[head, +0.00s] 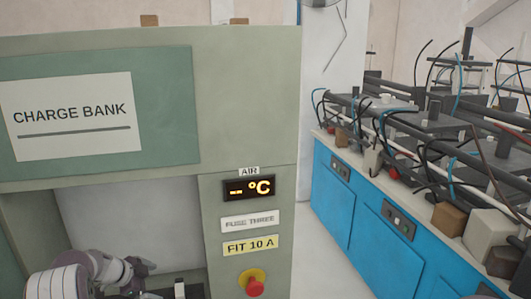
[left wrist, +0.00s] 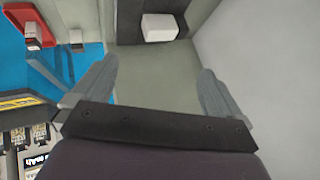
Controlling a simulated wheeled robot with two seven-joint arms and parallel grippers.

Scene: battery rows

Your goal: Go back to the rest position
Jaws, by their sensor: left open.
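My left gripper (left wrist: 158,75) is open in the left wrist view, with its two grey fingers spread wide and nothing between them. Past the fingertips are a plain grey-green surface and a dark strip bearing a white block (left wrist: 160,27). In the head view my left arm comes in at the bottom left, in front of the recess of the green charge bank cabinet (head: 248,100). The fingers there are mostly cut off by the bottom edge. My right gripper is in neither view.
The cabinet has a °C display (head: 249,188), a yellow "FIT 10 A" label (head: 250,246) and a red knob (head: 255,288). Blue cabinets (head: 365,225) with cables stand right. The left wrist view shows a red tray (left wrist: 18,14), a blue surface (left wrist: 60,65) and labelled items (left wrist: 30,138) at left.

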